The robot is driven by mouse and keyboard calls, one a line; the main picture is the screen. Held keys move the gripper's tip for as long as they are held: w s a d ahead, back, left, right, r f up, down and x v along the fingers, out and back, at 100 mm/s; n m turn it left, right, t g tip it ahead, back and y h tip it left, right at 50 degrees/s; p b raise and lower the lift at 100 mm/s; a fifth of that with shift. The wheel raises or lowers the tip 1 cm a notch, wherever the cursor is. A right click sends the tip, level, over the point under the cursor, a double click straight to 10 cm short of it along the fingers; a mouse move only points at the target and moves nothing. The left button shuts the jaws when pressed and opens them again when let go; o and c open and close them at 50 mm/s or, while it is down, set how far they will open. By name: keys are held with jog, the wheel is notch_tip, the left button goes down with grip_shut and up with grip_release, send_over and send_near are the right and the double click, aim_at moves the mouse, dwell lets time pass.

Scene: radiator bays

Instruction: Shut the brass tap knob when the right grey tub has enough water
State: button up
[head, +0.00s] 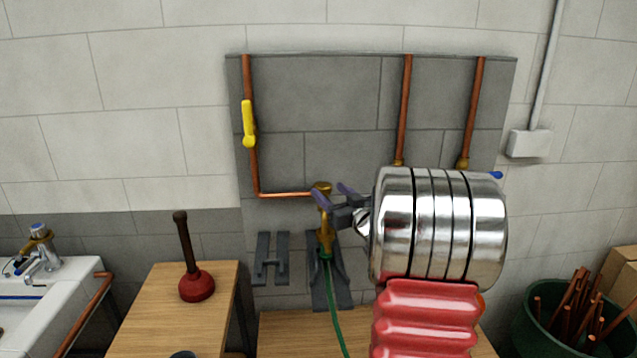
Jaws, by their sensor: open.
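The brass tap (325,240) stands on the copper pipework in front of the grey wall panel, with its brass knob (321,187) at the top. A green hose (333,305) runs down from the tap and leaves the bottom of the view. My gripper (331,191) is open, with its purple-grey fingers at the knob. One finger overlaps the tap just below the knob; whether it touches cannot be told. My arm hides the area right of the tap. No grey tub and no water show in this view.
A wooden table (150,310) carries a red plunger (196,284) at left, beside a white sink (60,290). A yellow-handled valve (248,124) is on the left copper pipe. A green bin (535,325) of copper pipes stands at right. Grey brackets (271,260) sit left of the tap.

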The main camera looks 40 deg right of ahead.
jog(key=x, duration=0.8)
jog(key=shift+w, duration=0.1)
jog(key=shift+d, duration=0.1)
jog(key=c, duration=1.1)
